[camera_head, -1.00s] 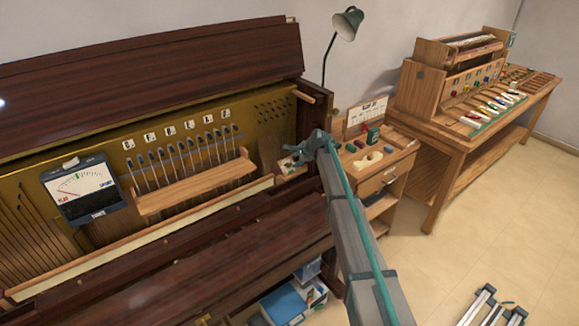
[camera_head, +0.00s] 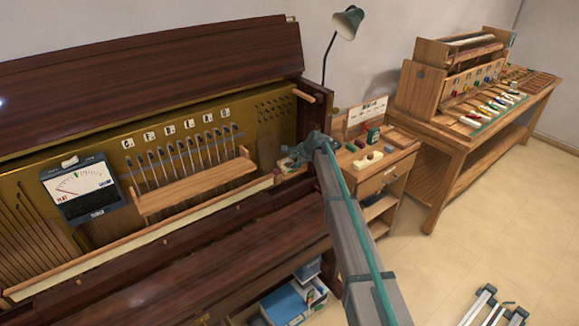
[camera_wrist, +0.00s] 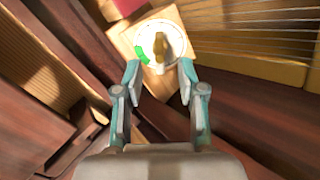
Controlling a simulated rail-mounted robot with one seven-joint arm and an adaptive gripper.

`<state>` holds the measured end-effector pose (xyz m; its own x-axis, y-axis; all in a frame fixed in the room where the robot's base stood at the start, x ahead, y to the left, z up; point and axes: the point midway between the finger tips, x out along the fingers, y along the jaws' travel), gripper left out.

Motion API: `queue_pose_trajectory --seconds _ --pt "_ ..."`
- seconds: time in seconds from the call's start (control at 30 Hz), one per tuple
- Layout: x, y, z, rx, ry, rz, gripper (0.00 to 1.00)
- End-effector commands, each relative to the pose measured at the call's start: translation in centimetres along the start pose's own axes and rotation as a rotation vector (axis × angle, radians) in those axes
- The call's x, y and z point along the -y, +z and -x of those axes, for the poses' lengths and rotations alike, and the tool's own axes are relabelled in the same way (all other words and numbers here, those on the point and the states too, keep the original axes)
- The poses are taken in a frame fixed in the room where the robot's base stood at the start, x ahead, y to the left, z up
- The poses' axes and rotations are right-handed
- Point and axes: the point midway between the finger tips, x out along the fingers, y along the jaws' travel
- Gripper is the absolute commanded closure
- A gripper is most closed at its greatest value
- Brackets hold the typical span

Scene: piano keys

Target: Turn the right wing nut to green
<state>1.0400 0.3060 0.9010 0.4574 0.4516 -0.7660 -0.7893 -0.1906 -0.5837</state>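In the wrist view, a brass wing nut (camera_wrist: 161,46) stands at the middle of a round white dial (camera_wrist: 149,41) on a light wooden block (camera_wrist: 174,14). A green mark (camera_wrist: 141,54) lies on the dial's lower-left edge. The nut's wing looks roughly upright in the picture, not pointing at the green mark. My gripper (camera_wrist: 160,70) is open, its two teal-tipped fingers apart just below the dial, with nothing between them. In the head view my gripper (camera_head: 290,164) is at the piano's right end, and the nut cannot be made out there.
A red block (camera_wrist: 125,7) sits beyond the dial. Piano strings (camera_wrist: 255,25) run to its right, and dark wooden piano parts (camera_wrist: 245,125) lie close around my gripper. In the head view a small cabinet (camera_head: 392,158) with coloured items stands to the right.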

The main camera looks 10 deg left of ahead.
Motion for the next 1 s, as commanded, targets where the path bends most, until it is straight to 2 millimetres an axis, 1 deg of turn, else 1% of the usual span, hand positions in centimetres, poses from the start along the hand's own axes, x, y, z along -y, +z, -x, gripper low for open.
queue_pose_trajectory --seconds 1.0 --pt "0.0 0.0 -2.8 0.0 0.0 0.0 0.6"
